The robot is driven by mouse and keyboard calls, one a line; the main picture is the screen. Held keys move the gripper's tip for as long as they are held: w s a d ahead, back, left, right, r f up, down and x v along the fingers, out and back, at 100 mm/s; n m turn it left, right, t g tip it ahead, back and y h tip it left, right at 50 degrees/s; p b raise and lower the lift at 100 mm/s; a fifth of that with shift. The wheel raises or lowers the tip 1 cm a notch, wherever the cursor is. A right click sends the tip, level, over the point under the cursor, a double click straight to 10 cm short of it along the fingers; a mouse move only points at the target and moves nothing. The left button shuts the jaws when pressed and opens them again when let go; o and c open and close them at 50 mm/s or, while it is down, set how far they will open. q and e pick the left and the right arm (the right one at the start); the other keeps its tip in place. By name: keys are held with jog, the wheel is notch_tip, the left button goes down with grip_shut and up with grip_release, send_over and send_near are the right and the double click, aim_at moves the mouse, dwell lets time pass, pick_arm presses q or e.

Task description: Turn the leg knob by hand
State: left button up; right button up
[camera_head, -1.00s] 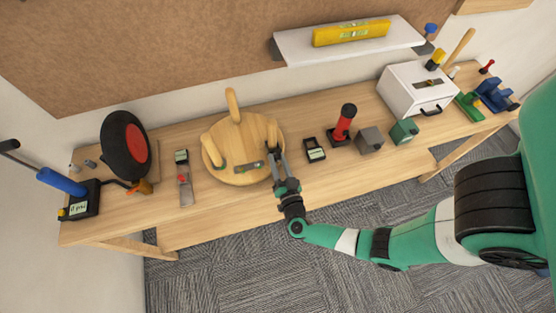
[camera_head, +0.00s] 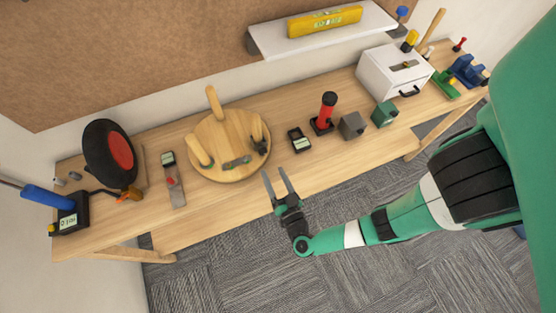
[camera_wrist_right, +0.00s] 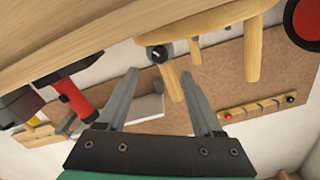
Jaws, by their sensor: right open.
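A round wooden stool (camera_head: 215,167) lies upside down on the bench with three legs pointing up. The dark leg knob (camera_head: 263,146) sits low on its right leg (camera_head: 257,129). In the right wrist view the knob (camera_wrist_right: 160,52) shows as a black disc with a light mark, beside a leg (camera_wrist_right: 172,80). My right gripper (camera_head: 274,172) is open and empty, off the stool's front right edge and apart from the knob. In the right wrist view its fingers (camera_wrist_right: 160,74) point toward the knob and leg. My left gripper is not in view.
A black meter (camera_head: 299,139), a red-and-black tool (camera_head: 327,112) and a grey block (camera_head: 352,126) stand to the right. A metal tool with a red part (camera_head: 174,187) lies left.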

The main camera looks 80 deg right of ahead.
jog(key=shift+v, duration=1.6)
jog(key=shift+d, duration=0.1)
